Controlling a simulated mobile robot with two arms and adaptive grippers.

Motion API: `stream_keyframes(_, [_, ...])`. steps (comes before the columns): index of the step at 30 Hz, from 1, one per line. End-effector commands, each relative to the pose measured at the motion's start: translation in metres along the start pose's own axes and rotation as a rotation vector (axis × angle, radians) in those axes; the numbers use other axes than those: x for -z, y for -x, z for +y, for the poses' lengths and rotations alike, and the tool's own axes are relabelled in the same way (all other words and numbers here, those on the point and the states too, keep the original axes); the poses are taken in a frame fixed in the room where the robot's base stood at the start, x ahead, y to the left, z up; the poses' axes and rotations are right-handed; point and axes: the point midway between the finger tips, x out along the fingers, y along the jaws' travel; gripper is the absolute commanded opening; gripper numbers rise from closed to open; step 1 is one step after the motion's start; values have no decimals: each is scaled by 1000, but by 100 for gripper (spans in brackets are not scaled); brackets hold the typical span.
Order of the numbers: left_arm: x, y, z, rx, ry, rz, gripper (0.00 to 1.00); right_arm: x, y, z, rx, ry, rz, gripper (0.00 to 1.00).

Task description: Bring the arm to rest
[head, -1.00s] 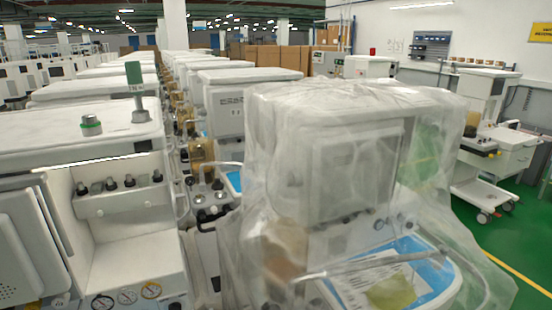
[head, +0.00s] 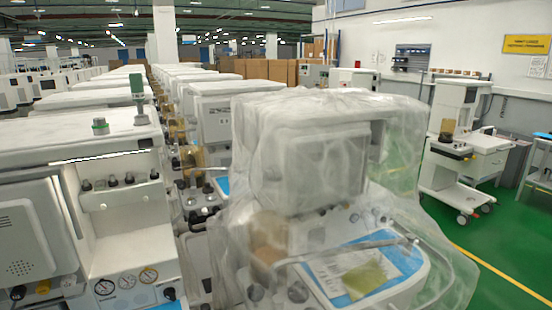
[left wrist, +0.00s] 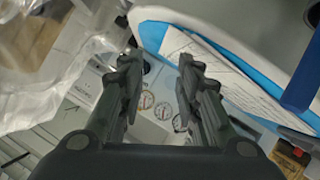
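My left gripper (left wrist: 156,66) shows in the left wrist view. Its two dark fingers stand apart with nothing between the tips, so it is open. Past the fingers lies a white cart panel with several round gauges (left wrist: 148,100). Neither gripper nor arm shows in the head view, and my right gripper is in no frame. In the head view a cart under a clear plastic cover (head: 330,150) stands close in front. An uncovered white cart (head: 130,235) with gauges (head: 126,283) stands to its left.
A blue surface with paper sheets (left wrist: 212,75) lies right of the fingers, and crumpled clear plastic (left wrist: 85,55) lies left. Rows of carts (head: 200,80) fill the back left. Another cart (head: 460,150) stands right; green floor (head: 490,235) is open near it.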

Motion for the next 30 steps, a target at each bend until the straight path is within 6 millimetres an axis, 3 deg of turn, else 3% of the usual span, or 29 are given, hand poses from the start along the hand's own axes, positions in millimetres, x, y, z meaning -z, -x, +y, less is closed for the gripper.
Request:
stream_keyframes(10, [-36,42,-8,52,-241,-239,32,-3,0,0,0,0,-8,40])
stream_keyframes(18, [-78,115,-21,62,-541,-551,32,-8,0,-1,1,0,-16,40])
stream_keyframes(27, [-104,185,-35,31,-768,-805,32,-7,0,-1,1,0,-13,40])
stream_keyframes(30, [-113,198,-41,22,-820,-867,32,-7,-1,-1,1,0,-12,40])
